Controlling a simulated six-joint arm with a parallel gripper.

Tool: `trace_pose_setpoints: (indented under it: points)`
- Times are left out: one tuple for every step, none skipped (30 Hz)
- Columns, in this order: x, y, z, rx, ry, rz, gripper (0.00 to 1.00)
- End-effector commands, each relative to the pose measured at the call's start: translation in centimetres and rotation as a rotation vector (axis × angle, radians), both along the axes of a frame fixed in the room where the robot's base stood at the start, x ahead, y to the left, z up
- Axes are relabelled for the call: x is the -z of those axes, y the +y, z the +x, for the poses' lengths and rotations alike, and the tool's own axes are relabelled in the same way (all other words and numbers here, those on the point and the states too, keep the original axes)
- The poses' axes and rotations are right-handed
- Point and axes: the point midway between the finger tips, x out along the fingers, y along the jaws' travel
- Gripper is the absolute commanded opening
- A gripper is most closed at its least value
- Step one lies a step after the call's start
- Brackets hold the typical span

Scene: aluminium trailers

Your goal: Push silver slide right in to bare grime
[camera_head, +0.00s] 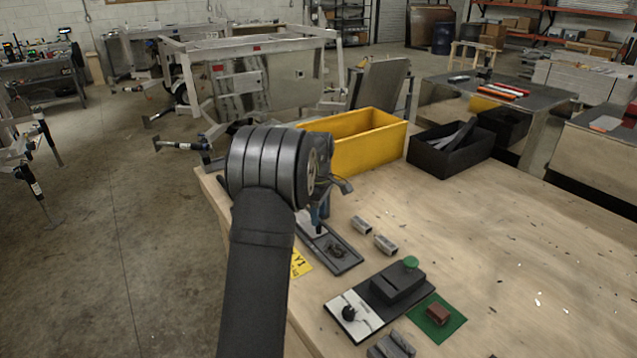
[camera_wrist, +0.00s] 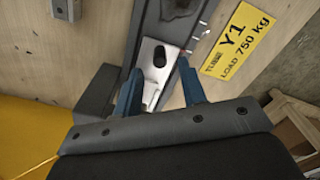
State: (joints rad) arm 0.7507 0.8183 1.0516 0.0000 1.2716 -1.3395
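The silver slide (camera_wrist: 152,88) is a pale plate with a dark oval knob or opening, lying in a long dark grey track (camera_wrist: 146,20) in the wrist view. In the head view the track (camera_head: 345,262) lies near the table's left edge, with a dark lump (camera_head: 337,248) on it that may be the grime. My gripper (camera_wrist: 160,68) has its two blue fingers apart, one on either side of the slide, with nothing seen clamped between them. I cannot tell whether they touch it. In the head view my gripper (camera_head: 315,217) is low over the track's far end, and my arm hides part of it.
A yellow label (camera_wrist: 236,45) lies beside the track. Two small metal blocks (camera_head: 385,244) sit right of it. A second dark fixture (camera_head: 398,285) with a green knob, and a green pad (camera_head: 437,317), are nearer. Yellow (camera_head: 367,140) and black bins (camera_head: 447,150) stand behind. The table's right is mostly clear.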

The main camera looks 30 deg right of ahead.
Motion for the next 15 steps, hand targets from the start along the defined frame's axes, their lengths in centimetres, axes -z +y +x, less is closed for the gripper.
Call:
trace_pose_setpoints:
  points:
    - [-1.4,-0.1,0.1,0.000,-0.004,-0.004,0.38]
    - [-2.2,0.0,0.1,0.000,-0.004,-0.004,0.38]
    - [-3.2,-0.1,0.1,0.000,-0.004,-0.004,0.38]
    - [-3.9,-0.1,0.1,0.000,-0.004,-0.004,0.38]
    - [-4.7,-0.1,0.1,0.000,-0.004,-0.004,0.38]
    - [-5.7,0.0,0.1,0.000,-0.004,-0.004,0.38]
    - [-6.4,-0.1,0.1,0.000,-0.004,-0.004,0.38]
    - [-7.1,-0.1,0.1,0.000,-0.004,-0.004,0.38]
    - [-8.1,0.0,0.0,0.000,-0.003,-0.003,0.38]
    - [-8.7,-0.1,0.1,0.000,-0.004,-0.004,0.38]
    - [-9.3,0.0,0.0,0.000,-0.002,-0.002,0.38]
    - [-10.1,0.0,0.1,0.000,-0.003,-0.003,0.38]
    - [-10.6,0.0,0.0,0.000,-0.002,-0.002,0.38]
    - [-11.1,0.0,0.0,0.000,-0.002,-0.002,0.38]
    - [-11.7,0.0,0.0,0.000,-0.003,-0.003,0.38]
